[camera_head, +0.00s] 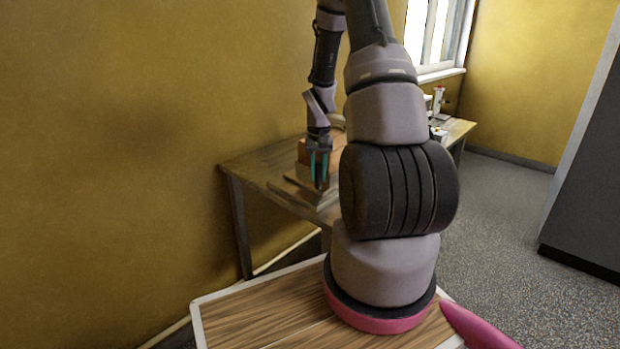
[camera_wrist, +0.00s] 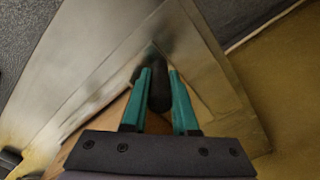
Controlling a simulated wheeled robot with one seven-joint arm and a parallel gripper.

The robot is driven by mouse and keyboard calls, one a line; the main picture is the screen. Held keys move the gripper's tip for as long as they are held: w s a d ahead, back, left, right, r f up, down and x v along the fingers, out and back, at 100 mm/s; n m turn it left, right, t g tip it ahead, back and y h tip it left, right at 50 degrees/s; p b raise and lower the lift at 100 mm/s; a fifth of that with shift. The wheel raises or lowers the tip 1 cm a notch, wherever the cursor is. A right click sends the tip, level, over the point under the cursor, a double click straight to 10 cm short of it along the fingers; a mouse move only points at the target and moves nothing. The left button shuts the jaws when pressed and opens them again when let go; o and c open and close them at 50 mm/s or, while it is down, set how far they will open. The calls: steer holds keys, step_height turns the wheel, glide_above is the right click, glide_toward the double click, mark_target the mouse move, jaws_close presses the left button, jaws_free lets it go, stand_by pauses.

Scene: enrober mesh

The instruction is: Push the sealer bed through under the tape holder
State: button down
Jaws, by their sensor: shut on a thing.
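My gripper (camera_head: 318,182) points down over the near end of the table and hides part of what lies there. In the wrist view its teal fingers (camera_wrist: 159,72) are shut on a dark rounded upright piece (camera_wrist: 158,92), perhaps a handle. A flat board (camera_head: 290,192), possibly part of the sealer bed, lies beneath the gripper. Just behind the fingers is a reddish-brown block (camera_head: 303,152). A brown surface (camera_wrist: 92,132) shows left of the fingers in the wrist view. I cannot tell which piece is the tape holder.
The wooden table (camera_head: 250,165) stands along the yellow wall (camera_head: 120,130). Several small items (camera_head: 438,115) stand at its far end, below the window. My arm hides the table's middle. Grey floor (camera_head: 510,220) is open to the right, before a dark cabinet (camera_head: 590,190).

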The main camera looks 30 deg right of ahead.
steer(key=w+d, duration=0.2)
steer(key=d, duration=0.3)
steer(key=w+d, duration=0.2)
steer(key=d, duration=0.4)
steer(key=w+d, duration=0.2)
steer(key=d, duration=0.4)
steer(key=shift+w, duration=0.15)
steer(key=c, duration=0.7)
jaws_free()
step_height(320, 180, up, 11)
steer(key=shift+f, duration=0.1)
